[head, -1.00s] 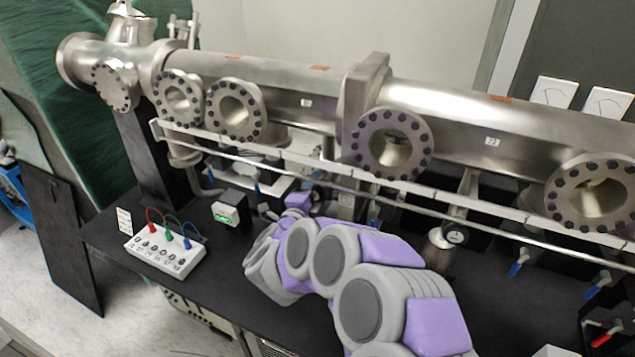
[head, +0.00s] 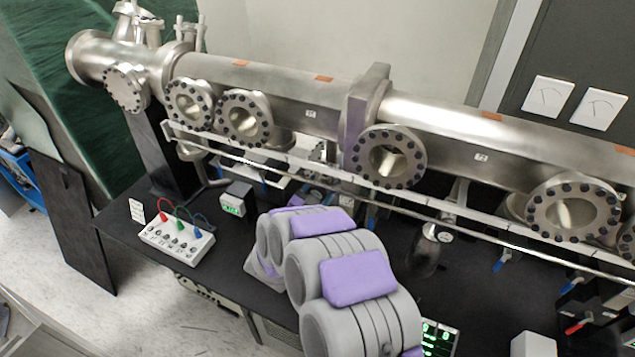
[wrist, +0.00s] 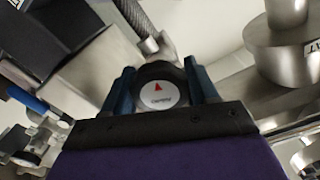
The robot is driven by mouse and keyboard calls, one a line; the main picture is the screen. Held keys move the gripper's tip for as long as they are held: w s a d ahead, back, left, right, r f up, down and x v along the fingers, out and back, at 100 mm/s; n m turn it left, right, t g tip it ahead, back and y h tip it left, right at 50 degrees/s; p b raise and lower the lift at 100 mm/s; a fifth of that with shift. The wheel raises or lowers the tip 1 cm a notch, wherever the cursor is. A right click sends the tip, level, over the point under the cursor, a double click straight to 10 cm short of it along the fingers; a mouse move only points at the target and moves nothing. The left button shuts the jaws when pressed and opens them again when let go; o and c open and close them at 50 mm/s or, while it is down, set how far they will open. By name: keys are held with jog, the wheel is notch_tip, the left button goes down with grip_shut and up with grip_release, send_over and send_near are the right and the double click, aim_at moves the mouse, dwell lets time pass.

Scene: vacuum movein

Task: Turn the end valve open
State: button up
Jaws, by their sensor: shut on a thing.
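Small text below the arrow is too blurred to read. I take this knob to be the end valve, but the frames do not confirm it. My gripper (wrist: 161,82) has its two dark blue fingers on either side of the knob and is shut on it. In the head view, my grey and purple arm hides the gripper and the knob.
A long steel vacuum tube (head: 270,85) with round flanges runs above the black bench. Small blue valve handles (head: 502,260) and a red handle (head: 576,327) are at right.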

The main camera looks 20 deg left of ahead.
jog(key=n+p, duration=0.2)
jog(key=n, duration=0.1)
jog(key=n+p, duration=0.3)
jog(key=shift+a+r, duration=0.1)
jog(key=shift+r, duration=0.1)
jog(key=shift+n, duration=0.4)
jog(key=shift+a+r, duration=0.1)
jog(key=shift+r, duration=0.05)
jog(key=o, duration=0.8)
jog(key=shift+o, duration=1.1)
jog(key=shift+a+f, duration=0.1)
jog(key=shift+f, duration=0.1)
jog(key=s+a+b, duration=0.1)
jog(key=s+b, duration=0.1)
jog(key=s, duration=1.5)
jog(key=shift+a, duration=0.2)
jog(key=shift+s+f, duration=0.1)
jog(key=shift+b, duration=0.3)
